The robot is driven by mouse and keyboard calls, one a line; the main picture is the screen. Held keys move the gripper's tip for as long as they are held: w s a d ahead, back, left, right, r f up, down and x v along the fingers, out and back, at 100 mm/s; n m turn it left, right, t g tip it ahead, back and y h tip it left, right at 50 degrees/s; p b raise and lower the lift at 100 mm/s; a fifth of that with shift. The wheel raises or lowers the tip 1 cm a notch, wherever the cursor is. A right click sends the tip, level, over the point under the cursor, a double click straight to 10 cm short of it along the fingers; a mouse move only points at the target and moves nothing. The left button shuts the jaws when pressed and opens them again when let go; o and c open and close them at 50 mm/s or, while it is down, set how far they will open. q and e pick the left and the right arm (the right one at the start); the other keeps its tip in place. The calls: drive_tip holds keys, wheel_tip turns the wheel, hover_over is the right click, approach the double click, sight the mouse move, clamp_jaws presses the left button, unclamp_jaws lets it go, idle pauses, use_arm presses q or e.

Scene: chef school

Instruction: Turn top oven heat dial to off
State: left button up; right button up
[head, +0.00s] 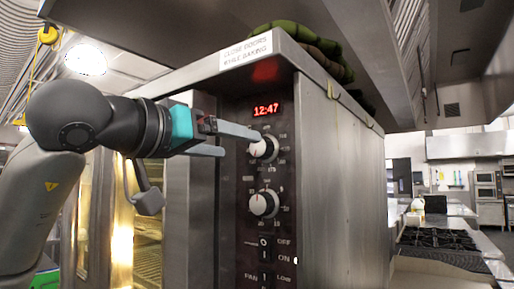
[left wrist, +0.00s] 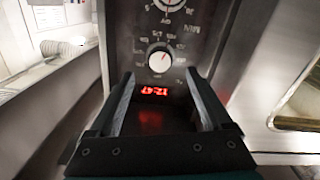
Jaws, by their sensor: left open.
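The top oven heat dial (head: 264,149) is a white knob with a black surround on the dark control panel, just below the red clock display. It also shows in the left wrist view (left wrist: 160,61), upside down, just beyond the fingertips. My left gripper (head: 240,143) is open, with its fingers pointing at the panel. One fingertip overlaps the upper edge of the top dial in the head view; I cannot tell whether it touches. In the left wrist view nothing is between the fingers (left wrist: 160,80). My right gripper is not in view.
A second white dial (head: 263,203) sits below the top one, with rocker switches (head: 264,248) under it. The red clock (head: 266,110) reads 12:47. The glass oven door (head: 122,235) stands left of the panel. Green cloth-like items (head: 300,38) lie on the oven's top.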

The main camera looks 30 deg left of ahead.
sight(258, 149)
use_arm(q)
drive_tip(key=w, duration=0.7)
drive_tip(key=shift+w+d+p, duration=0.25)
drive_tip(key=shift+d+p, duration=0.05)
drive_tip(key=shift+c, duration=0.4)
drive_tip(key=c, duration=1.1)
